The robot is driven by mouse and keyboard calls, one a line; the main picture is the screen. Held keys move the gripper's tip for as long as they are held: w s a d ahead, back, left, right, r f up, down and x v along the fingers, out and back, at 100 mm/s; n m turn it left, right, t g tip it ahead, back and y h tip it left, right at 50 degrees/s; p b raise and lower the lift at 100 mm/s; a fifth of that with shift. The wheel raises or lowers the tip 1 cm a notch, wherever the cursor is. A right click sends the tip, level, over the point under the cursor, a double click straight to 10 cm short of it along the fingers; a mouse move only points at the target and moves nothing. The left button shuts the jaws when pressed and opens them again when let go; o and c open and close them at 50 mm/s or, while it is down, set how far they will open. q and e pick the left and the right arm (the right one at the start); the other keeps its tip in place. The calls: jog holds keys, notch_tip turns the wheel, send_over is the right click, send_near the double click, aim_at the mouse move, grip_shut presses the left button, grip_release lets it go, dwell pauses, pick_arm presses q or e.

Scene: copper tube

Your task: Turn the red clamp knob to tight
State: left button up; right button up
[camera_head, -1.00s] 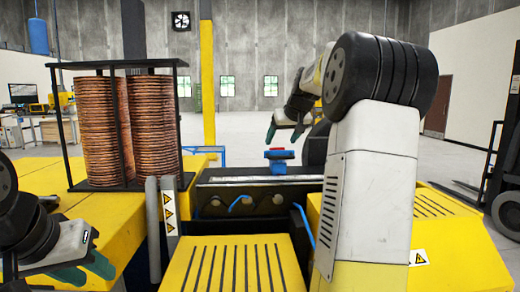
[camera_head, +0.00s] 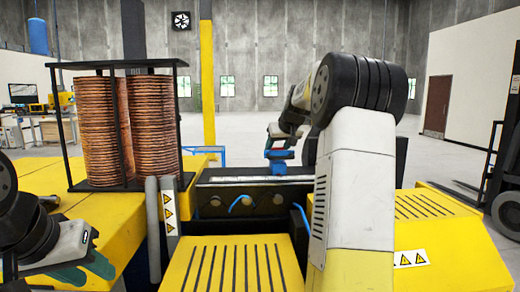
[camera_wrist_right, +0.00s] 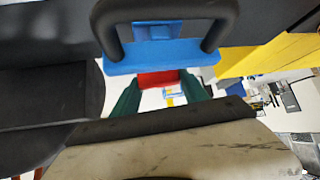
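The red clamp knob (camera_wrist_right: 158,78) shows in the right wrist view, below a blue clamp bar (camera_wrist_right: 165,58). The two green fingers of my right gripper (camera_wrist_right: 160,92) stand apart, one on each side of the knob; I cannot tell whether they touch it. In the head view the right gripper (camera_head: 278,148) is at the top of the blue clamp (camera_head: 277,167) and hides most of the red knob. My left gripper (camera_head: 85,268) is at the lower left, its teal fingers apart and empty.
A black rack (camera_head: 122,68) with stacks of copper coils (camera_head: 153,125) stands on the yellow machine at the left. A black block (camera_head: 240,187) with blue hoses lies below the clamp. Two grey posts (camera_head: 153,220) rise left of the slatted yellow cover (camera_head: 238,265).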

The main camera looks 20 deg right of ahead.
jog(key=shift+c, duration=1.1)
jog(key=shift+a+m+h, duration=0.2)
jog(key=shift+m+h, duration=0.4)
jog(key=shift+m, duration=0.1)
jog(key=shift+d+m+h, duration=0.15)
jog(key=shift+m+h, duration=0.45)
jog(key=shift+m, duration=0.1)
jog(key=o, duration=1.4)
jog(key=shift+v, duration=3.9)
